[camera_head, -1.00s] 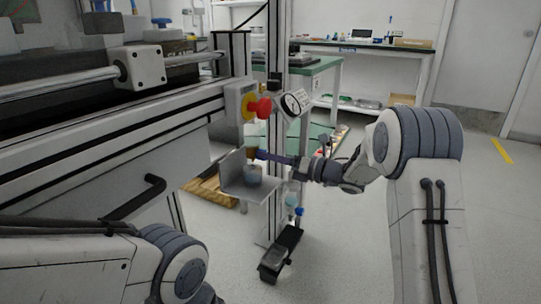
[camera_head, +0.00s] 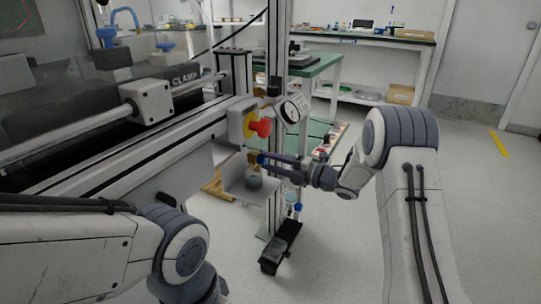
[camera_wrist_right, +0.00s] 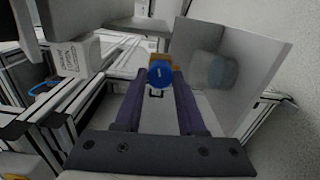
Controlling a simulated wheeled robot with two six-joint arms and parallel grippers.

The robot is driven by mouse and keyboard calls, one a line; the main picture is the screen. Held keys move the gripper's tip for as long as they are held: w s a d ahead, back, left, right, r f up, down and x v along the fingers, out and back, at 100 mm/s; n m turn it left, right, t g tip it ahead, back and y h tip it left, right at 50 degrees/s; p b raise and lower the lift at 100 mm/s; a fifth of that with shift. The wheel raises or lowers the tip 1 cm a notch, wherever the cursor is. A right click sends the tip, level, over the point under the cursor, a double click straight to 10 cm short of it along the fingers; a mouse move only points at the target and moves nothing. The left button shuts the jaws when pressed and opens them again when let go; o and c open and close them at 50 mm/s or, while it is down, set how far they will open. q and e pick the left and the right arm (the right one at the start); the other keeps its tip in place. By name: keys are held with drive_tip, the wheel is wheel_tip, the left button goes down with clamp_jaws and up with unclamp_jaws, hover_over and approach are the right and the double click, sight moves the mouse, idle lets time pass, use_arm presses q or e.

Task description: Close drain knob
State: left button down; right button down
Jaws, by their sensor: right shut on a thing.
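A round blue drain knob (camera_wrist_right: 160,74) sits between the two dark purple fingertips of my right gripper (camera_wrist_right: 158,82) in the right wrist view. The fingers are shut on it from both sides. In the head view, the right gripper (camera_head: 272,162) reaches in from the right beside the metal bracket, and only a little of the blue knob (camera_head: 261,158) shows. Its handle angle is too small to tell. My left arm shows at the bottom left of the head view, but its gripper is out of frame.
A grey sheet-metal bracket (camera_head: 232,181) holds a clear jar (camera_head: 254,182) close to the gripper. A red emergency button (camera_head: 261,127) and a round gauge (camera_head: 291,110) are above. A black-footed post (camera_head: 280,245) stands below.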

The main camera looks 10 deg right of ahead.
drive_tip(key=shift+m+p, duration=1)
drive_tip(key=shift+m, duration=0.4)
drive_tip(key=c, duration=0.5)
unclamp_jaws()
drive_tip(key=p+v, duration=0.3)
drive_tip(key=v, duration=0.7)
drive_tip(key=shift+s+d, duration=0.15)
drive_tip(key=shift+d, duration=0.1)
drive_tip(key=shift+s+d+f, duration=0.1)
